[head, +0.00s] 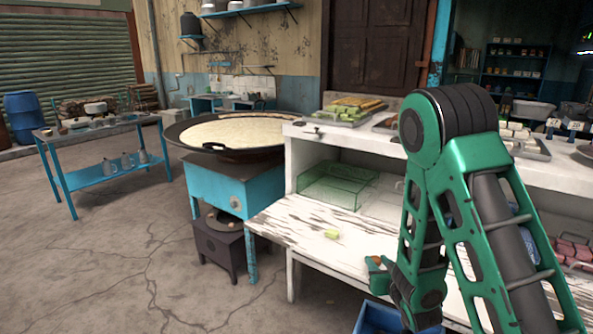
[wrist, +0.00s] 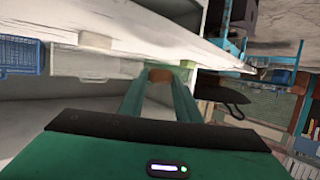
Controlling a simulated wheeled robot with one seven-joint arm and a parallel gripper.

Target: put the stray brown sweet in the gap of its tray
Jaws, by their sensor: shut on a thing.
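My gripper (head: 375,264) is low in front of the white counter, beside the front edge of its worn lower shelf (head: 290,228). It is shut on a small brown sweet (wrist: 160,74), which sits between the green fingertips in the wrist view. In the head view only a bit of the brown sweet shows at the fingertips. On the counter top, a tray with brownish contents (head: 384,121) is partly hidden behind my arm, so I cannot make out a gap in it. Beside it is a tray of green and yellow-orange sweets (head: 350,109).
A pale green sweet (head: 331,234) lies on the lower shelf, near a clear green box (head: 338,186). A tray of white sweets (head: 522,143) stands right of my arm. A blue crate (head: 376,317) is below. A wide pan (head: 225,132) stands left of the counter.

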